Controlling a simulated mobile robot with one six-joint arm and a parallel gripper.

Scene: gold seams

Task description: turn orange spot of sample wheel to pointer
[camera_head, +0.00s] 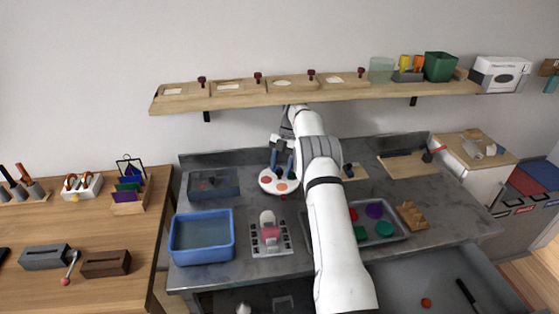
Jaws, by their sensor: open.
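The sample wheel (268,184) is a pale round disc with several coloured spots, on the grey counter below the shelf. Orange and red-toned spots show on it; they are too small to tell apart with certainty. My gripper (283,174) is open, with its dark blue fingers pointing down over the back right part of the wheel. I cannot tell whether the fingers touch the wheel. My white arm comes up from the front right and hides the area right of the wheel. I cannot make out the pointer clearly.
A blue bin (202,262) and a grey-blue tray (213,195) stand left of the wheel. A pale stand with a pink item (270,237) is in front. A tray with coloured discs (392,239) lies right of my arm. A wooden shelf (232,97) runs above.

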